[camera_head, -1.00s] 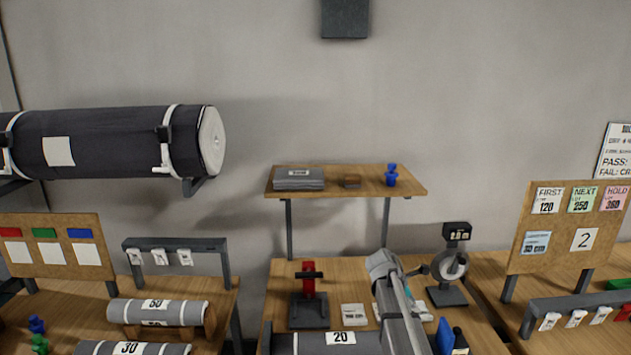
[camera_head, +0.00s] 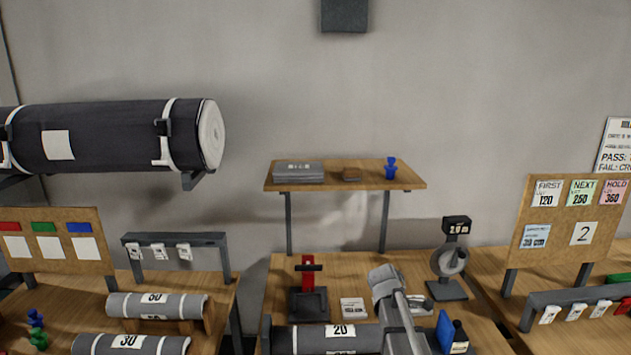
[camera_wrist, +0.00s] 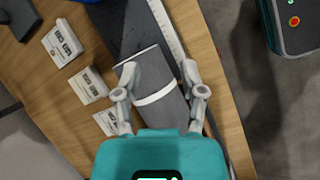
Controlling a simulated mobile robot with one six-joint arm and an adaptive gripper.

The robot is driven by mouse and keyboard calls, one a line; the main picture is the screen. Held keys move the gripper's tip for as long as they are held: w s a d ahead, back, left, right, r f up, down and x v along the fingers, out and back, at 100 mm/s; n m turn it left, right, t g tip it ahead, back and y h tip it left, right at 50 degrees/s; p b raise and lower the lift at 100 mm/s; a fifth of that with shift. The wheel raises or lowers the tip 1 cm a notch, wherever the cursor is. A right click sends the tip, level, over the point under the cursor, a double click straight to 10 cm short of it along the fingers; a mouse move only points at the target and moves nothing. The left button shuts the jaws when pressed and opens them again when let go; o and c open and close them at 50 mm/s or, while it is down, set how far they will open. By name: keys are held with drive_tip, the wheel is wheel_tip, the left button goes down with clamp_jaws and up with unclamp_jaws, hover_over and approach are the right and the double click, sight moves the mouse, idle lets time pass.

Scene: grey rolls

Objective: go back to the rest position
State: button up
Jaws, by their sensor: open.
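My gripper (camera_wrist: 158,72) shows in the wrist view with its two grey fingers spread apart. A grey roll (camera_wrist: 155,85) with a white band lies between and beyond the fingers in the picture; I cannot tell the gap in height, and no grip on it shows. In the head view my arm comes up over the middle bench, and the fingers are not visible there. A grey roll labelled 20 (camera_head: 308,341) lies at the front of that bench, its right part hidden by my arm.
A gauge stand (camera_head: 448,262) and a blue card with a dark bottle (camera_head: 460,336) stand close right of my arm. A red-handled press (camera_head: 308,290) stands left. A shelf (camera_head: 400,180) is behind. Open wall lies above. White cards (camera_wrist: 62,43) show in the wrist view.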

drive_tip(key=s+a+f+m+y+b, duration=0.2)
drive_tip(key=s+a+f+m, duration=0.1)
drive_tip(key=s+m, duration=0.3)
drive_tip(key=s+a+f+m+y+b, duration=0.2)
drive_tip(key=s+a+m, duration=0.4)
drive_tip(key=s, duration=0.4)
drive_tip(key=shift+s+f+m+y+b, duration=0.35)
drive_tip(key=shift+f+m+y, duration=0.2)
drive_tip(key=shift+f, duration=0.45)
drive_tip(key=shift+d, duration=0.1)
